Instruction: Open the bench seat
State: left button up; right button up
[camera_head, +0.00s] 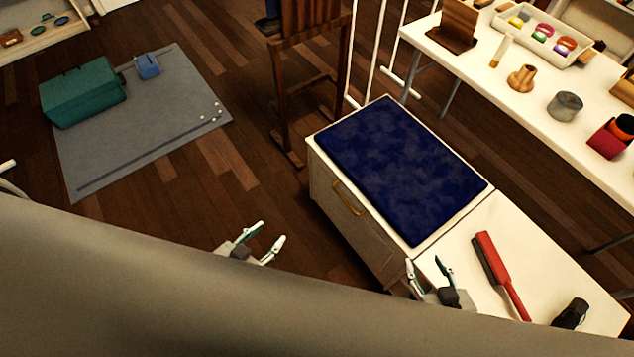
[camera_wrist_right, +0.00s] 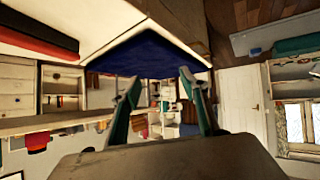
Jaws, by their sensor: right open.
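The bench (camera_head: 318,178) is a white box with a dark blue cushioned seat (camera_head: 400,165) on top, and the seat lies flat and closed. A brass-coloured handle (camera_head: 348,198) is on its front face. My right gripper (camera_head: 430,268) is open and empty, near the seat's near right corner and over the edge of the white top beside it. In the right wrist view the blue seat (camera_wrist_right: 145,55) shows beyond the open fingers (camera_wrist_right: 160,92). My left gripper (camera_head: 268,236) is open and empty above the floor, left of the bench front.
A red brush (camera_head: 494,260) and a black object (camera_head: 571,313) lie on the white surface (camera_head: 515,225) right of the seat. A wooden chair (camera_head: 300,60) stands behind the bench. A long white table (camera_head: 490,70) holds several items. A grey mat (camera_head: 150,145) bears a green box (camera_head: 82,92).

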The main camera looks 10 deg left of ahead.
aim_at(415, 186)
jog(key=k+j+u, duration=0.35)
jog(key=k+j, duration=0.35)
jog(key=k, duration=0.05)
